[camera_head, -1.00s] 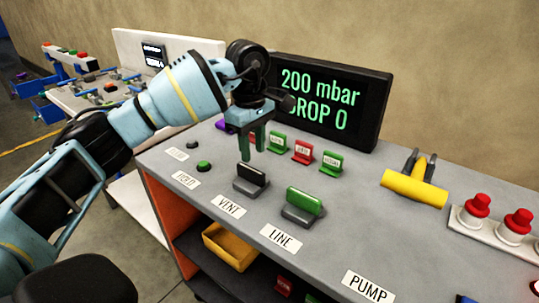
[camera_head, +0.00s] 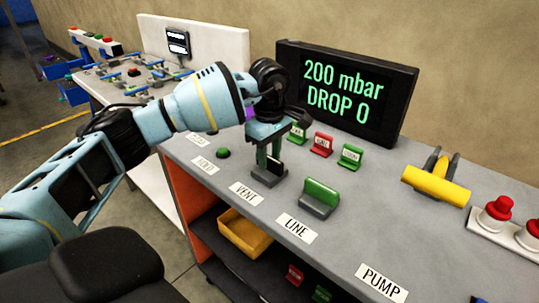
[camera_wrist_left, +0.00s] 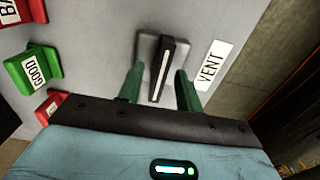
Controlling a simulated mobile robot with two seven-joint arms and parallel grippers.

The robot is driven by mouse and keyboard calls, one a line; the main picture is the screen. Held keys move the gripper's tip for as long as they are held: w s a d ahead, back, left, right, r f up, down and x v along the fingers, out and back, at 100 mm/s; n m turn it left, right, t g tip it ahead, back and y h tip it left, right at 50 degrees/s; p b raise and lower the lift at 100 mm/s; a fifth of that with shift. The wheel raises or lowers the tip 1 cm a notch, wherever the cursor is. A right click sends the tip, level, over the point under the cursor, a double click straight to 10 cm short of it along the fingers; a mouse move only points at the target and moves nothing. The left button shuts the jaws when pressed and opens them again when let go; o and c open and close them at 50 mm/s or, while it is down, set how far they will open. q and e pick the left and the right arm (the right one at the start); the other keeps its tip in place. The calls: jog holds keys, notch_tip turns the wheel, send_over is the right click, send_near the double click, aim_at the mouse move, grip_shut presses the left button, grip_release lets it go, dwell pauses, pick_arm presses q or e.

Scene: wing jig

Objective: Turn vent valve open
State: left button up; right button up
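The vent valve (camera_head: 270,178) is a black lever handle with a pale stripe on a grey base, behind the VENT label (camera_head: 245,194). In the left wrist view the vent valve (camera_wrist_left: 164,66) stands between the two green fingers. My left gripper (camera_head: 269,158) is over it, pointing down, and partly hides it. In the left wrist view my left gripper (camera_wrist_left: 160,78) is open, with a visible gap between each finger and the handle. My right gripper is not in view.
A green-handled line valve (camera_head: 320,198) stands just right of the vent valve. A green button (camera_head: 223,153) lies to the left. Green and red tags (camera_head: 321,145) stand behind. A display (camera_head: 345,92) reads 200 mbar, DROP 0. A yellow-handled pump valve (camera_head: 435,185) is farther right.

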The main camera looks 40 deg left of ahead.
pick_arm(q)
jog(key=shift+f, duration=0.15)
jog(key=shift+c, duration=0.2)
grip_shut()
